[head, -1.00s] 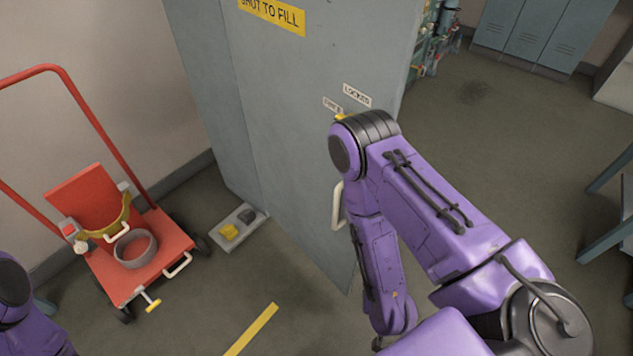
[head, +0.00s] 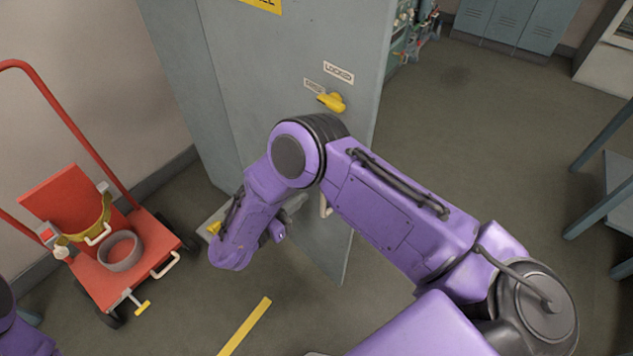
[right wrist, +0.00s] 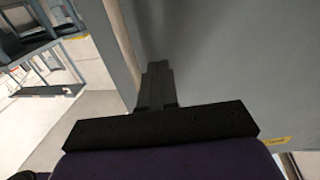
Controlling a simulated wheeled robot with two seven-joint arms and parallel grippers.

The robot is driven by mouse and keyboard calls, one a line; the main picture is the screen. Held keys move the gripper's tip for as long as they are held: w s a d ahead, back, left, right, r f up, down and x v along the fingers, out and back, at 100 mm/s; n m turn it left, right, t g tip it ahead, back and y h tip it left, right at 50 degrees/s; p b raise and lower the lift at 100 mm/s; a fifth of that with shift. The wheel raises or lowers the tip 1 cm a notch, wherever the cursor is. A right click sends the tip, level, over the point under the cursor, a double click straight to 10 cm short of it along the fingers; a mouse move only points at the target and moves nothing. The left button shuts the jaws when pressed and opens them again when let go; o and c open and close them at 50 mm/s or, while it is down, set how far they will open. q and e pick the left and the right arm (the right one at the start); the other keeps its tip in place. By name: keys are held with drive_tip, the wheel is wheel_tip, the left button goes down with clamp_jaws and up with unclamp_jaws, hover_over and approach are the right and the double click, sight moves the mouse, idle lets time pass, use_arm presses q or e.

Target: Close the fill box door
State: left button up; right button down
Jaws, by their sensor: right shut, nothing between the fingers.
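The grey fill box door (head: 290,55) fills the middle of the head view, with a yellow sign cut off at the top, small LOCKED tags and a yellow latch knob (head: 333,102). Its pale handle (head: 325,205) is mostly hidden behind my right arm. Only part of my left arm shows at lower left.
A red trolley (head: 158,229) with a grey ring (head: 121,251) stands left of the door. Grey lockers (head: 515,22) are at the back right, and a blue-grey stand (head: 605,180) is at the right edge. Open floor lies right of the door.

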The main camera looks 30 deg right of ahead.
drive_tip(key=x, duration=0.7)
drive_tip(key=shift+p, duration=0.45)
